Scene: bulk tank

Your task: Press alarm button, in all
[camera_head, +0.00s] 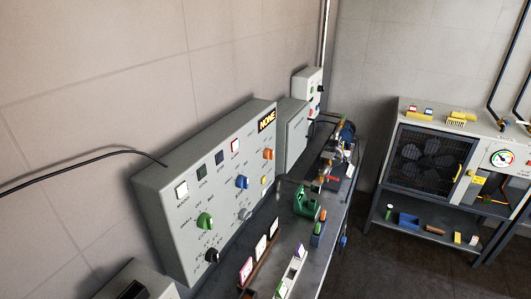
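A grey control panel (172,232) is fixed to the wall at the left of the bench. Its upper row has a white square button (182,190), two dark square buttons (202,174) and a red-rimmed white button (235,146). Below are a green knob (205,221), a blue knob (242,181), an orange knob (268,154) and a black knob (211,255). A small display (267,121) shows orange text, seemingly "NONE". The labels are too small to tell which control is the alarm button. Neither of my grippers is in view.
The bench (331,226) below the panel holds a green device (306,202), a rack of cards (262,248) and several small items. A smaller grey box (292,135) adjoins the panel. A fan cabinet (430,158) stands at right. Dark floor (385,262) between them is clear.

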